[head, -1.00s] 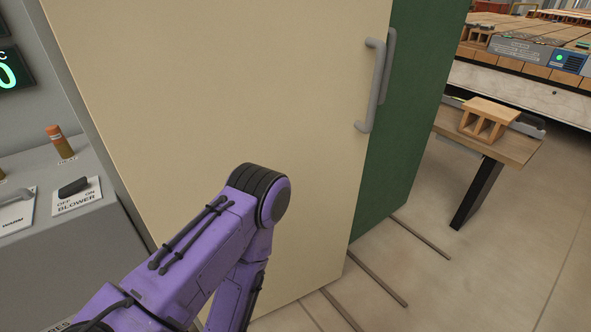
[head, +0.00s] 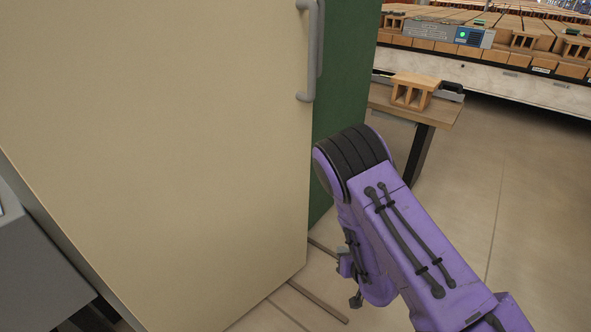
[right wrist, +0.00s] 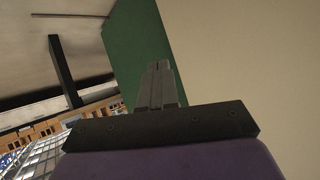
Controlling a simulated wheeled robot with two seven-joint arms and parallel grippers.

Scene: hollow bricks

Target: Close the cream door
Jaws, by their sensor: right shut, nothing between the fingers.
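The cream door (head: 170,140) is a tall flat panel filling the left and middle of the head view. Its grey bar handle (head: 312,50) is near its right edge. A green panel (head: 345,85) stands just behind that edge. My right arm reaches in from the lower right, right of the door's edge, with its wrist bent down. In the right wrist view, my right gripper (right wrist: 158,70) is shut and empty, with its fingers in front of the green panel. The cream door (right wrist: 245,60) is to their right. I see no contact with the door. My left gripper is out of view.
Metal rails (head: 318,300) run along the floor beside the door. A wooden bench (head: 440,108) with a hollow brick (head: 414,90) stands behind, in front of a long brick-loaded deck (head: 500,62). A grey cabinet (head: 40,265) is at lower left. Floor at right is clear.

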